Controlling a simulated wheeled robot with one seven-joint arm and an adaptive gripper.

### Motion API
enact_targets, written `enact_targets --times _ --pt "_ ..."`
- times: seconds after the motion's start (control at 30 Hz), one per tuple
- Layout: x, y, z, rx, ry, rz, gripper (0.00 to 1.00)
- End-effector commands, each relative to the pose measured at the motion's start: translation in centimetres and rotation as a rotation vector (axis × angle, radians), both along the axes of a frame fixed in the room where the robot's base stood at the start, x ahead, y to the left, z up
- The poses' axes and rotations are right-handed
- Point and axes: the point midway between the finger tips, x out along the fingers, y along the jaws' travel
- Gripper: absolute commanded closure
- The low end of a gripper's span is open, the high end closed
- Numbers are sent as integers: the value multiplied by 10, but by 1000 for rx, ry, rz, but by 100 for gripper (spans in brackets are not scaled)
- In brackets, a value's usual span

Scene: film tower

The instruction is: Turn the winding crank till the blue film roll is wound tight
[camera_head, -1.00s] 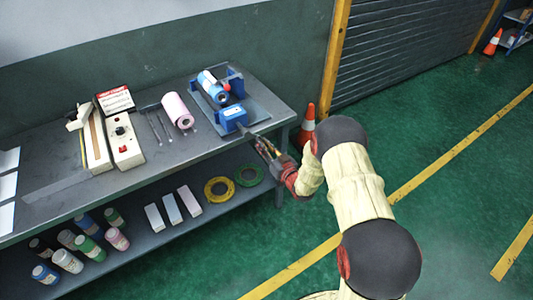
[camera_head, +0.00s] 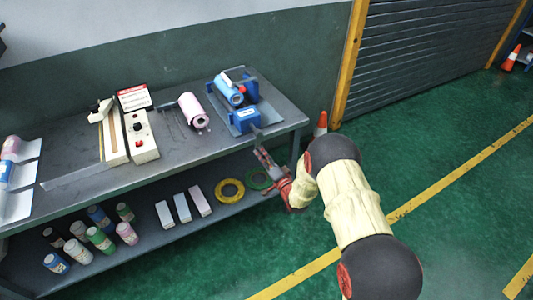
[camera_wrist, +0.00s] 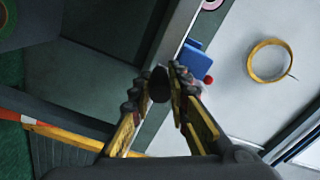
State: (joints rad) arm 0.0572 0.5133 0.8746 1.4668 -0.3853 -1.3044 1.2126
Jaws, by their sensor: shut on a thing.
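The blue film roll (camera_head: 230,92) lies in the blue winding stand (camera_head: 246,118) at the right end of the bench. How tightly it is wound is too small to tell. My gripper (camera_head: 261,154) is beside the bench's right front corner, just below and in front of the stand. In the wrist view its fingers (camera_wrist: 164,82) are shut on a dark knob (camera_wrist: 158,86), which looks like the winding crank's handle. A blue part of the stand (camera_wrist: 196,62) and a red ball (camera_wrist: 208,80) show behind the fingers; the crank arm is mostly hidden.
The lower shelf holds bottles, boxes and tape rings (camera_head: 229,190). An orange cone (camera_head: 321,123) stands behind the bench's right end.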

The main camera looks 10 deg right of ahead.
Motion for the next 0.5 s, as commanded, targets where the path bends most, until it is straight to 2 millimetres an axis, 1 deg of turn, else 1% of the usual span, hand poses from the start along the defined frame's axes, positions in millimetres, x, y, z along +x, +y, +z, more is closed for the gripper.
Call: enact_targets --times 0.03,0.27,0.5 --pt "-2 5 0 42 17 3 100" --pt "-7 19 4 249 84 2 100" --pt "-11 31 13 465 154 1 100"
